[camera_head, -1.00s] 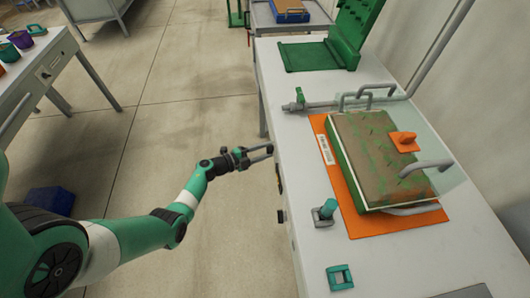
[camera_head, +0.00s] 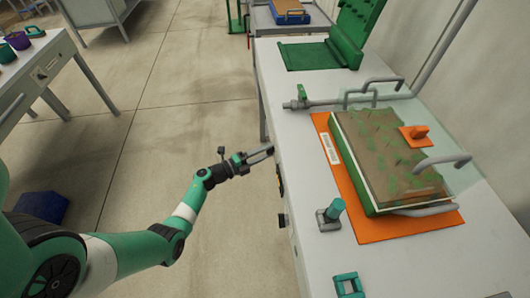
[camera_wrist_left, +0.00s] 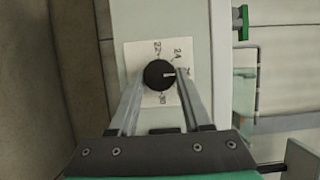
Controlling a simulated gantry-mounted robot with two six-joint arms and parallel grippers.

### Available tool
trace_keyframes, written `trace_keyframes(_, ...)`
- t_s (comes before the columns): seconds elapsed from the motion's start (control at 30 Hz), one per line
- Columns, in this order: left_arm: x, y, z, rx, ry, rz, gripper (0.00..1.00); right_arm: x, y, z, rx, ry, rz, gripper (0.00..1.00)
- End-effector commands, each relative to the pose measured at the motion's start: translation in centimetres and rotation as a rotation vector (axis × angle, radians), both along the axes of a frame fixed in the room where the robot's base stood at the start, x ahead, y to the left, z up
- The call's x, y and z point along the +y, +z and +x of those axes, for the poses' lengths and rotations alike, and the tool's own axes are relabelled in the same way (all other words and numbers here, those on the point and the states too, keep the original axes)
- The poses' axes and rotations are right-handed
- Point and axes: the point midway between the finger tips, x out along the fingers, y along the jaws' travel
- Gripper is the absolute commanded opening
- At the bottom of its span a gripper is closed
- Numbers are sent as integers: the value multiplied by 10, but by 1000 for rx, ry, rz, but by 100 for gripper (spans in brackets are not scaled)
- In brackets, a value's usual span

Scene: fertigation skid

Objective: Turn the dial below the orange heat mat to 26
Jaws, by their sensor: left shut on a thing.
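The orange heat mat (camera_head: 385,231) lies on the white bench top under a soil-filled tray (camera_head: 375,148) with a clear cover. In the left wrist view, a black round dial (camera_wrist_left: 159,75) sits on a white scale plate (camera_wrist_left: 135,55) on the bench's front face. Its white pointer line points right, toward a number partly covered by a finger. The marks 22, 24 and 30 show around it. My left gripper (camera_head: 262,153) reaches the bench front and is shut on the dial, one finger on each side (camera_wrist_left: 158,88). My right gripper is out of view.
A teal-capped fitting (camera_head: 330,213) and a teal square frame (camera_head: 349,285) stand on the bench near its front edge. A grey pipe with a green valve (camera_head: 302,95) runs behind the mat. Open floor lies left of the bench.

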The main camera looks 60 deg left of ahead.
Motion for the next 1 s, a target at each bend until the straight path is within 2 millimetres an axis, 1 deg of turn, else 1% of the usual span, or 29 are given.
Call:
trace_keyframes(0.17,0,-1,0,1,0,0,0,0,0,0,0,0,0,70)
trace_keyframes(0.2,0,-1,0,1,0,0,54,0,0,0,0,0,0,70)
trace_keyframes(0.33,0,0,0,1,0,-1,77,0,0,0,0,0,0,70)
trace_keyframes(0.37,0,0,0,1,0,-1,79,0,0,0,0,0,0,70)
trace_keyframes(0.6,0,0,0,1,0,-1,79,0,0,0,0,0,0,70)
trace_keyframes(0.7,0,1,-5,2,2,-2,79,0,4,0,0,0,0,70)
trace_keyframes(0.77,0,2,-13,2,3,-2,79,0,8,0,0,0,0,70)
trace_keyframes(0.87,-2,4,-32,2,5,-4,79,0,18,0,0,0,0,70)
trace_keyframes(1.0,-4,4,-67,2,7,-3,79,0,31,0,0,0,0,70)
